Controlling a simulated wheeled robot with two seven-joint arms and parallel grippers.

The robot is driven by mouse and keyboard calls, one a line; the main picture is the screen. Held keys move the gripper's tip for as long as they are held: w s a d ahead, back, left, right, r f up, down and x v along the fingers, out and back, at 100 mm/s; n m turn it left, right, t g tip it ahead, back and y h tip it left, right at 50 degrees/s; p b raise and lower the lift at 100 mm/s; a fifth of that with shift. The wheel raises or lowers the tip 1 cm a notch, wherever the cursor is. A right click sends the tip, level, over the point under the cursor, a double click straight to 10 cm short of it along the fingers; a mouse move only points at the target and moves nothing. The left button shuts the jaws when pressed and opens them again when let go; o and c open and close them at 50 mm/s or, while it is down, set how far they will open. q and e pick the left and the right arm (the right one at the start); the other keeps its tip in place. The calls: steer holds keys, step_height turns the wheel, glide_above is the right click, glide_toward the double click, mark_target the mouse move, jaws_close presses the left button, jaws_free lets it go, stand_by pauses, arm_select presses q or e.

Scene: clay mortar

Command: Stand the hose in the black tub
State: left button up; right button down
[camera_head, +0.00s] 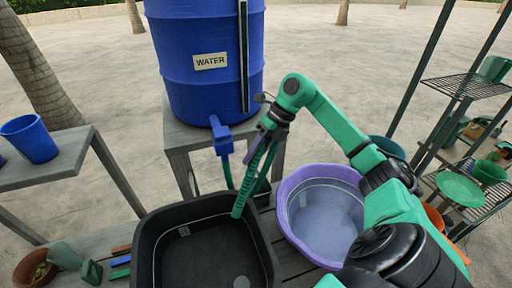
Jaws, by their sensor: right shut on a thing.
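The green ribbed hose (249,178) hangs from my right gripper (268,128), which is shut on its upper part. The hose slants down to the left, and its lower end overlaps the back right rim of the black tub (156,233) in the picture. I cannot tell whether that end touches the rim or hangs above it. A green tube also drops from the blue tap (222,138), and its lower part is hidden behind the tub. The black tub stands on the wooden table and looks empty inside. My left gripper is not in view.
A purple tub (284,218) stands right of the black tub, under my right arm. A blue water barrel (210,90) stands on a stand behind. A blue cup (29,139) is on a side table at left. Metal shelves (468,86) with green dishes are at right.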

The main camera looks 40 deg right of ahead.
mark_target(245, 190)
steer(key=a+f+b, duration=0.2)
steer(key=f+b, duration=0.1)
steer(key=f, duration=0.2)
steer(key=s+a+f+b, duration=0.1)
steer(key=a+f+b, duration=0.2)
steer(key=f, duration=0.1)
steer(key=a+f+b, duration=0.3)
steer(key=f+b, duration=0.1)
steer(key=f, duration=0.1)
steer(key=shift+s+f, duration=0.3)
steer(key=shift+a+f+b, duration=0.35)
steer(key=shift+f+b, duration=0.05)
steer(key=shift+f, duration=0.05)
jaws_free()
steer(key=p+v, duration=0.1)
steer(key=v, duration=0.2)
steer(key=p+v, duration=0.1)
steer(key=v, duration=0.2)
steer(key=p+v, duration=0.2)
steer(key=v, duration=0.2)
steer(key=shift+w+a+r, duration=0.1)
steer(key=shift+a+r, duration=0.1)
steer(key=shift+a, duration=0.15)
steer(key=shift+d+r, duration=0.2)
steer(key=shift+r, duration=0.15)
